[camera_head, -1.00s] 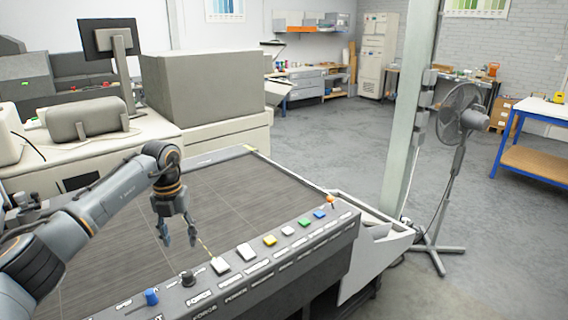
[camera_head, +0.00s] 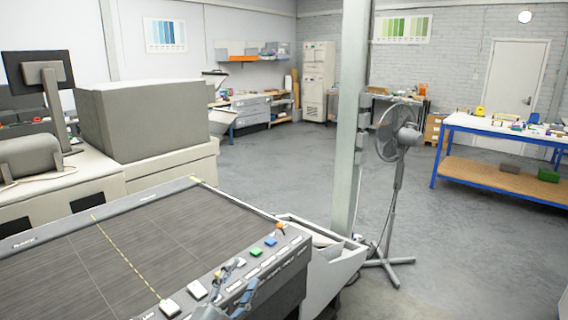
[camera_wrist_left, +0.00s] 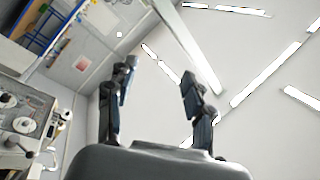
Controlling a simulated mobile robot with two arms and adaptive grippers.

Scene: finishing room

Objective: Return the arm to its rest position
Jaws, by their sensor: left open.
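My left gripper (camera_head: 238,286) shows at the bottom edge of the head view, in front of the button panel (camera_head: 290,262) of the machine table. Its dark fingers stand apart with nothing seen between them. Most of my left arm is out of the picture below. In the left wrist view the same gripper (camera_wrist_left: 158,78) is open and empty, its fingers against the pale ceiling and lamps. My right gripper is not in view.
The dark machine bed (camera_head: 90,250) fills the lower left. White, green and blue buttons (camera_head: 270,242) line its panel. A pillar (camera_head: 347,130) and a standing fan (camera_head: 397,160) are to the right. A blue workbench (camera_head: 500,135) stands farther off. Open grey floor lies between.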

